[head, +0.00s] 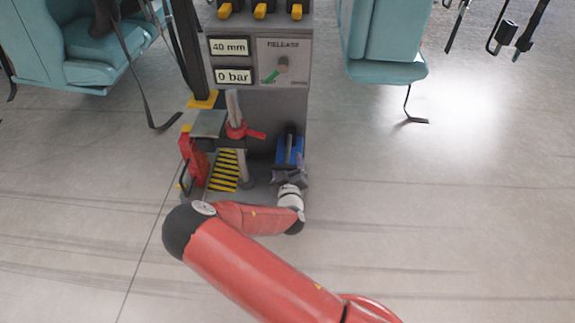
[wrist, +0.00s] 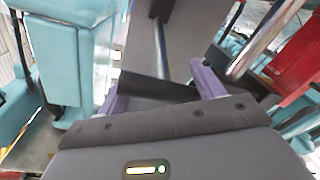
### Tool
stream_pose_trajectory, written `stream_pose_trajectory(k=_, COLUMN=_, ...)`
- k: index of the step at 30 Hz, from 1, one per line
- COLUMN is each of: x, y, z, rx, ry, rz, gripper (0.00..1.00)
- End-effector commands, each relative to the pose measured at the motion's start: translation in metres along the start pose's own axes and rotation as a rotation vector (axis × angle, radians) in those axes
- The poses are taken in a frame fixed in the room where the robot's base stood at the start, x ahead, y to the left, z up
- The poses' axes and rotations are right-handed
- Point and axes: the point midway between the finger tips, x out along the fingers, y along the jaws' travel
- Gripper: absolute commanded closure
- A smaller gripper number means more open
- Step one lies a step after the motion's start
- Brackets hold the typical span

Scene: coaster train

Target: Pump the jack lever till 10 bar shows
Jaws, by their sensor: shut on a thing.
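The lower display (head: 234,76) on the grey cabinet reads 0 bar. My gripper (head: 289,174) is low in front of the blue pump. In the wrist view, my gripper (wrist: 162,84) has its purple fingers at both ends of a dark bar-like grip (wrist: 158,88), which appears to be the lever's handle. It is shut on that grip. The exact contact is partly hidden by the gripper body.
The upper display (head: 230,46) reads 40 mm. A RELEASE knob (head: 282,65) is beside it. Teal seats (head: 385,55) flank the cabinet. The floor at right is clear.

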Motion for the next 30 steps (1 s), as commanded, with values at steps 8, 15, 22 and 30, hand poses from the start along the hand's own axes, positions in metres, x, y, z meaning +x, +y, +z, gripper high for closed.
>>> stream_pose_trajectory(k=8, x=0.0, y=0.002, z=-0.003, rx=0.007, ry=-0.006, rz=-0.002, gripper=0.74)
stream_pose_trajectory(k=15, x=0.004, y=0.013, z=-0.019, rx=0.019, ry=-0.055, rz=-0.034, gripper=0.75)
stream_pose_trajectory(k=22, x=0.016, y=0.036, z=-0.051, rx=0.043, ry=-0.18, rz=-0.116, gripper=0.75)
stream_pose_trajectory(k=30, x=0.041, y=0.059, z=-0.08, rx=0.071, ry=-0.364, rz=-0.235, gripper=0.75)
